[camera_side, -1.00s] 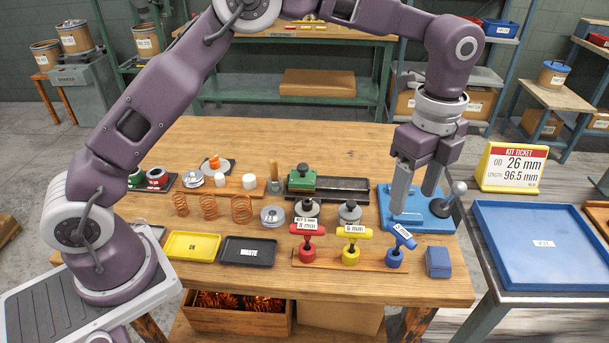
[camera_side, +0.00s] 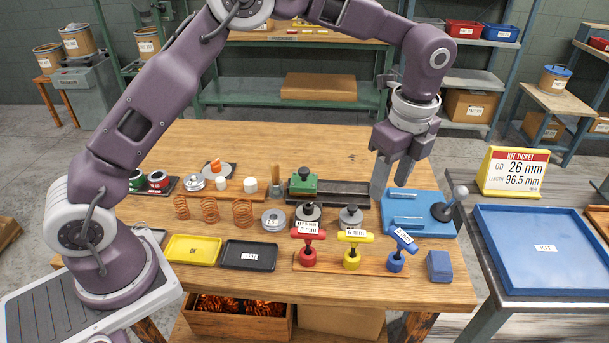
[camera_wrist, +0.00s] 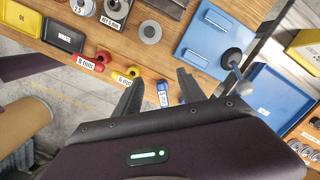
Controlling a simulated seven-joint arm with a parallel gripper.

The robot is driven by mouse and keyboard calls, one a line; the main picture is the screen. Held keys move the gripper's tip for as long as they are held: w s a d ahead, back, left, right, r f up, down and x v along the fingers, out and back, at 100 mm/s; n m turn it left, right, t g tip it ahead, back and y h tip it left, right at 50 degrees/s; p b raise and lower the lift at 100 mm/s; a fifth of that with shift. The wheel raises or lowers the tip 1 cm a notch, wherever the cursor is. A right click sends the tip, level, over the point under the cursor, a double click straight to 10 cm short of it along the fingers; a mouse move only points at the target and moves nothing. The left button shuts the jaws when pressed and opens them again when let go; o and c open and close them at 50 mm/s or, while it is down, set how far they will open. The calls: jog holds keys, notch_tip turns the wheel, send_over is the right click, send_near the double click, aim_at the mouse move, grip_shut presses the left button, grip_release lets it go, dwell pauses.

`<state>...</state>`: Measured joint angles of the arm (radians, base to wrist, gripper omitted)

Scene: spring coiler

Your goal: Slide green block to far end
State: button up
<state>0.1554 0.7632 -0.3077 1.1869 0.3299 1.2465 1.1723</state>
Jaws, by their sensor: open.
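The green block (camera_side: 304,184) with a dark knob on top sits at the left end of a long dark track (camera_side: 345,193) in the side view. My gripper (camera_side: 389,193) is open and empty, with its fingers pointing down above the right end of the track and the left edge of the blue fixture plate (camera_side: 410,222). The block is well to the left of the fingers. In the wrist view my gripper (camera_wrist: 158,92) shows its two fingers apart with nothing between them. The green block is not clearly visible there.
Red (camera_side: 308,246), yellow (camera_side: 353,247) and blue (camera_side: 398,250) T-handled tools stand in front of the track. A lever (camera_side: 448,207) rises from the blue plate. The bench behind the track is clear.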

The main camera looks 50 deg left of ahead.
aim_at(305, 169)
jog(key=a+f+n+y, duration=0.1)
jog(key=a+f+y, duration=0.2)
jog(key=a, duration=1.6)
jog(key=x, duration=0.4)
jog(key=s+a+x, duration=0.1)
jog(key=x, duration=0.2)
jog(key=shift+r, duration=0.1)
grip_shut()
jog(key=shift+d, duration=0.1)
